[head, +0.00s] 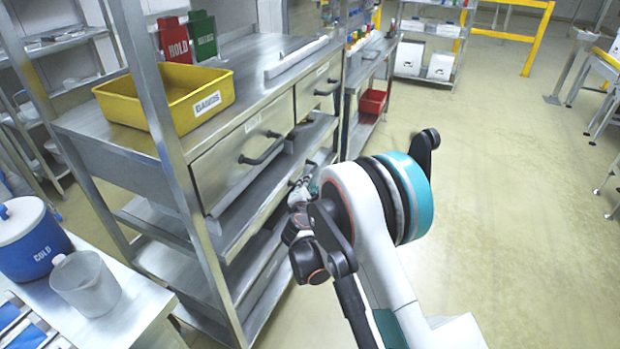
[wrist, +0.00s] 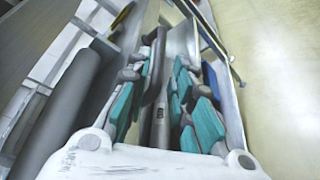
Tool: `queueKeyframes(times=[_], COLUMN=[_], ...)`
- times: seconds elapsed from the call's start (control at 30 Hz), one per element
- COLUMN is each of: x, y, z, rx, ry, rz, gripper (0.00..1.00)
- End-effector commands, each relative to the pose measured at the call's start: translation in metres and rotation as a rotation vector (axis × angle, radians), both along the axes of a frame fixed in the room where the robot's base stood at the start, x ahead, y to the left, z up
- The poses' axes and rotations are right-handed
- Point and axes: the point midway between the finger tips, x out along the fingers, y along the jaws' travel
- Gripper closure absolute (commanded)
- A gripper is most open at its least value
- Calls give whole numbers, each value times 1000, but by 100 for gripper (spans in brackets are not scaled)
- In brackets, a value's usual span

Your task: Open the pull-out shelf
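The metal unit has a steel pull-out shelf (head: 238,232) below its drawers, with a long front edge. My gripper (head: 300,188) is at the front of this shelf in the head view, small and partly hidden by my arm. In the wrist view my gripper (wrist: 160,98) has teal pads on both sides of a long grey bar (wrist: 160,75), with narrow gaps visible beside it. The bar looks like a handle or front edge; I cannot tell which. No firm contact shows. The shelf's far part is hidden behind my arm.
Two drawers with dark handles (head: 262,148) sit above the shelf. A yellow bin (head: 165,97) stands on top. A side table with a blue cooler (head: 32,240) and a grey jug (head: 86,283) is at the lower left. Open floor (head: 510,180) lies to the right.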

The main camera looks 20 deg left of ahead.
Motion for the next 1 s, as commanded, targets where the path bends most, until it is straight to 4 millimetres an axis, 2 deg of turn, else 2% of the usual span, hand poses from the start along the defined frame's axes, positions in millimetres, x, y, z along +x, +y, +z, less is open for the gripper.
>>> queueKeyframes(times=[0.2, 0.4, 0.6, 0.87, 0.97, 1.0], x=[42, 68, 79, 80, 80, 80], y=[10, 18, 21, 21, 21, 21], z=[-12, -17, -18, -18, -18, -18], rx=[0, 2, 1, 1, 1, 1], ry=[0, 0, -1, 0, 0, 1], rz=[-1, 1, 0, 1, 1, 1], gripper=[79, 79, 79, 79, 97, 100])
